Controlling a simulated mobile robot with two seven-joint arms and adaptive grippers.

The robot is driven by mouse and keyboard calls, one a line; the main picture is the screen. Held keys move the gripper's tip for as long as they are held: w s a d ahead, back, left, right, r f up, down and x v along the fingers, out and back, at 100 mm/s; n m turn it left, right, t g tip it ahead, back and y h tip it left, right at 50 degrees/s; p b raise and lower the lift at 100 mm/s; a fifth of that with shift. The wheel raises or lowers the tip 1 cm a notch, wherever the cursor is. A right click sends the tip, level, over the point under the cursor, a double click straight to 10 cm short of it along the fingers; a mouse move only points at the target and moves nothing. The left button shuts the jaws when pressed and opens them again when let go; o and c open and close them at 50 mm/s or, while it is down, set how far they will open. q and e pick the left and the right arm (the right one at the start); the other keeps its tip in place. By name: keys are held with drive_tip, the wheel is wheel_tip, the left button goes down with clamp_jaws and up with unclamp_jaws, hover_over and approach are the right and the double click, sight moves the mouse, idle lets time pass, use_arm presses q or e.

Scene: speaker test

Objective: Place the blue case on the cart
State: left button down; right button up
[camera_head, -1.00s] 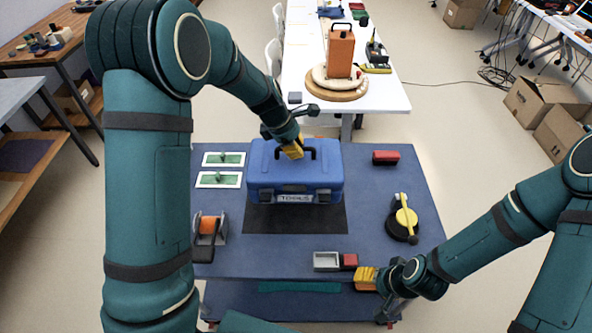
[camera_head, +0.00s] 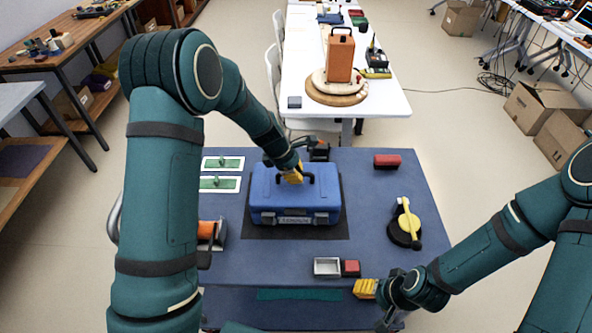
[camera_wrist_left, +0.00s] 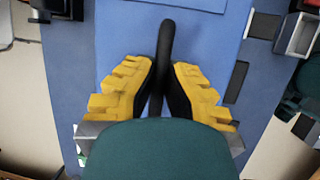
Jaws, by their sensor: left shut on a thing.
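The blue case (camera_head: 295,203), with a black handle and front latches, is upright over the black mat (camera_head: 335,233) on the blue cart top (camera_head: 385,262). The mat shows around its sides and front. I cannot tell whether its base touches the mat or hovers just above. My left gripper (camera_head: 293,176) is over the case top, shut on the black handle (camera_wrist_left: 166,50); the wrist view shows its yellow fingers (camera_wrist_left: 160,90) on either side of the handle. My right gripper (camera_head: 365,289) is at the cart's front edge, apart from the case; its finger opening is unclear.
On the cart are green-and-white plates (camera_head: 220,184), an orange reel (camera_head: 207,232) partly behind my arm, a grey tray (camera_head: 327,266), small red boxes (camera_head: 387,161) and a black-and-yellow round device (camera_head: 405,228). A white table (camera_head: 385,105) stands behind.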

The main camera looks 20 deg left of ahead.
use_arm(q)
drive_tip(key=c, duration=1.1)
unclamp_jaws()
drive_tip(key=shift+c, duration=0.2)
drive_tip(key=p+v, duration=0.2)
drive_tip(key=v, duration=1)
drive_tip(key=shift+p, duration=0.3)
